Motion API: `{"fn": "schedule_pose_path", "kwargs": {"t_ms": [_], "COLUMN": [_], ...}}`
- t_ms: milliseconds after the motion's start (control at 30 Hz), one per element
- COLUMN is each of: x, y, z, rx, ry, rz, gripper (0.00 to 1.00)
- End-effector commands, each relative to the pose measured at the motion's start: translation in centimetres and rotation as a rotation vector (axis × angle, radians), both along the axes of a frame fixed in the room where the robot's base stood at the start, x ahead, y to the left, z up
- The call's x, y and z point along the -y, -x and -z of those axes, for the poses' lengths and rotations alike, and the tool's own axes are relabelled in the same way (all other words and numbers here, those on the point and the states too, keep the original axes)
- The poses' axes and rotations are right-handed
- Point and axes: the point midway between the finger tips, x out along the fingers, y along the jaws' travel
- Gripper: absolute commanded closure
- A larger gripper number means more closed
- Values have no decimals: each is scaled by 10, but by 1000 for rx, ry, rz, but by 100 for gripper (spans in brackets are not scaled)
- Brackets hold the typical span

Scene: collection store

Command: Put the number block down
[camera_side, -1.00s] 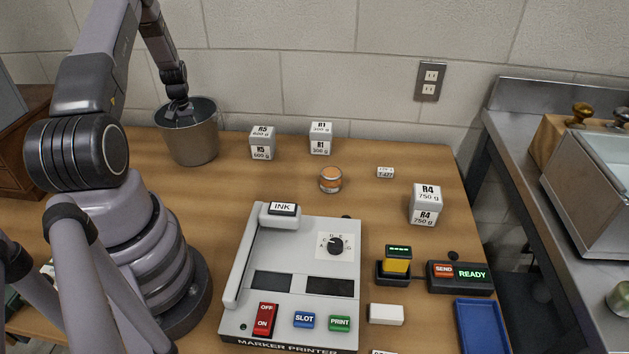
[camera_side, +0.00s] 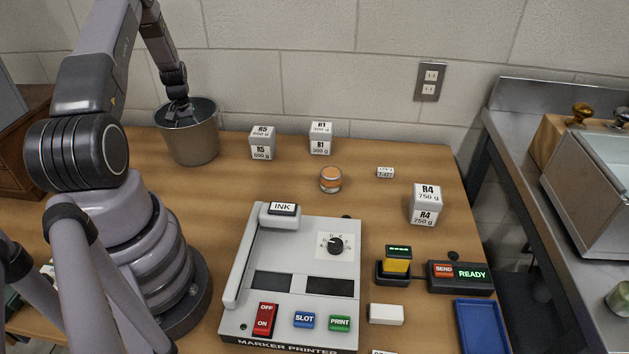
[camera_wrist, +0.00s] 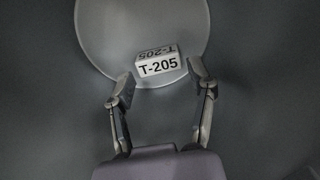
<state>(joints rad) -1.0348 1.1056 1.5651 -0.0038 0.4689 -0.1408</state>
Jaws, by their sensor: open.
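The number block (camera_wrist: 157,67), white and marked T-205, lies on the round bottom of the grey metal bucket in the wrist view. My gripper (camera_wrist: 162,82) is open inside the bucket, with one finger on each side of the block and a gap visible at the fingertips. In the side view my gripper (camera_side: 182,113) reaches down into the bucket (camera_side: 193,146) at the back left of the table. The block is hidden by the bucket wall there.
Blocks R5 (camera_side: 262,143), R1 (camera_side: 320,138) and R4 (camera_side: 424,204) stand on the table. The marker printer (camera_side: 297,280) fills the front middle. A blue tray (camera_side: 482,327) lies front right.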

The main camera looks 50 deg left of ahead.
Motion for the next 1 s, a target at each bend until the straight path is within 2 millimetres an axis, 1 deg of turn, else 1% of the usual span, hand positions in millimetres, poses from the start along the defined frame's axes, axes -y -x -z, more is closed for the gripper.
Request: {"fn": "schedule_pose_path", "kwargs": {"t_ms": [33,300,400,567,667,767,800,833,867,900,967,1000], "x": [-1,-1,0,0,7,31,48,63,80,105,145,172], "y": [0,0,0,0,-8,-30,-41,-49,-57,-64,-71,-72], "z": [-10,-71,-88,-106,-122,-161,-183,-201,-219,-243,-278,-298], "rx": [2,2,1,1,6,25,37,47,57,73,99,116], "ry": [-2,-3,-1,0,-9,-37,-54,-67,-80,-97,-123,-139], "rz": [0,0,0,1,24,98,143,182,223,280,368,426], "gripper": [44,44,44,44,44,44,44,44,44,44,44,44]}}
